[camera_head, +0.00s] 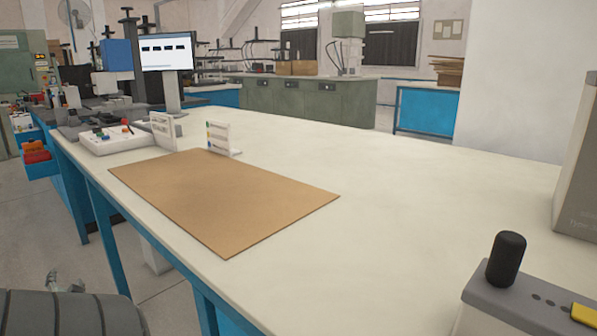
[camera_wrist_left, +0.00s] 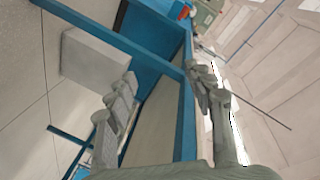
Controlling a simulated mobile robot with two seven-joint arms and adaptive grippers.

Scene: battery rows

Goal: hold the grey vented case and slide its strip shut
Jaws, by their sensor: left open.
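A light box with a grey top (camera_head: 535,292) is cut off at the lower right of the head view. It has a black upright knob, a row of dark holes and a yellow piece. A taller grey box (camera_head: 580,190) with printed lettering is cut off at the right edge. I cannot tell which, if either, is the vented case, and I see no clear strip. My left gripper (camera_head: 65,284) is low at the left, off the table's side and far from both. In the left wrist view it (camera_wrist_left: 163,75) is open and empty. My right gripper is not in view.
A brown mat (camera_head: 225,200) lies on the white table (camera_head: 400,220). Small upright panels (camera_head: 220,138), a white device (camera_head: 115,138) and a monitor (camera_head: 166,54) stand behind it. Blue table legs (camera_head: 105,235) are near my left arm. The table's middle right is clear.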

